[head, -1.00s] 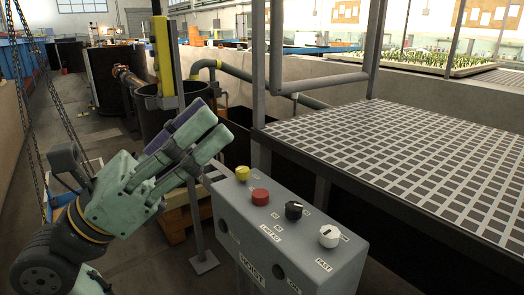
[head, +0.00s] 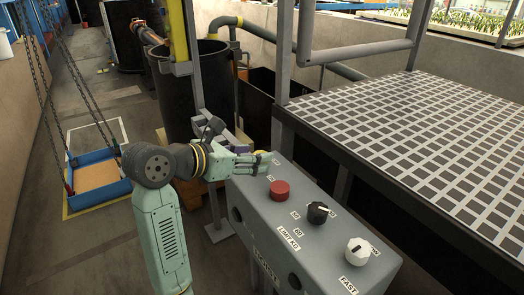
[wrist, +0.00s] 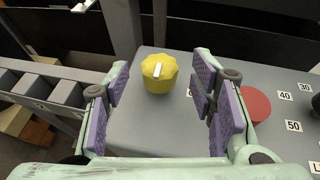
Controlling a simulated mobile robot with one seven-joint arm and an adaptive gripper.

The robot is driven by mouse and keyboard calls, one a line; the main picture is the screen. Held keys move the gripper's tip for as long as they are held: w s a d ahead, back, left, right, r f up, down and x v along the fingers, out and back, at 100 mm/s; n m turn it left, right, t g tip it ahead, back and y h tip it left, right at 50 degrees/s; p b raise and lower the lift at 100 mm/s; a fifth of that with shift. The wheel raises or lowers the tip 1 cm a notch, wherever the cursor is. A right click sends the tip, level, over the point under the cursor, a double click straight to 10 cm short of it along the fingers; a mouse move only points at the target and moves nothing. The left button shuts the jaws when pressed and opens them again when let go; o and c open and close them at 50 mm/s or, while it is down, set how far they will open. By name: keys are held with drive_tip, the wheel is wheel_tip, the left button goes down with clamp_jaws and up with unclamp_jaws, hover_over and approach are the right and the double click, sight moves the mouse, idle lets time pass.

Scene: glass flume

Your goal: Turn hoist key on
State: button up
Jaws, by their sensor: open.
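The hoist control box (head: 300,225) is grey, with a row of controls on its top face. A yellow knob (wrist: 159,73) with a white pointer bar, probably the key, stands at the box's far end. In the head view the yellow knob (head: 261,156) is partly hidden by my gripper. My gripper (head: 262,164) is open over that end of the box. In the wrist view its purple-padded fingers (wrist: 161,82) stand apart, left and right of the yellow knob, with nothing held. I cannot tell whether they touch it.
A red button (head: 280,190), a black dial (head: 317,212) and a white knob (head: 358,250) follow along the box. The red button (wrist: 255,104) is close to my right finger. A grated platform (head: 420,130) stands right. A blue tray (head: 98,200) hangs on chains left.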

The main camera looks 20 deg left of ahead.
drive_tip(key=shift+x, duration=1.9)
drive_tip(key=shift+c, duration=0.5)
drive_tip(key=c, duration=1)
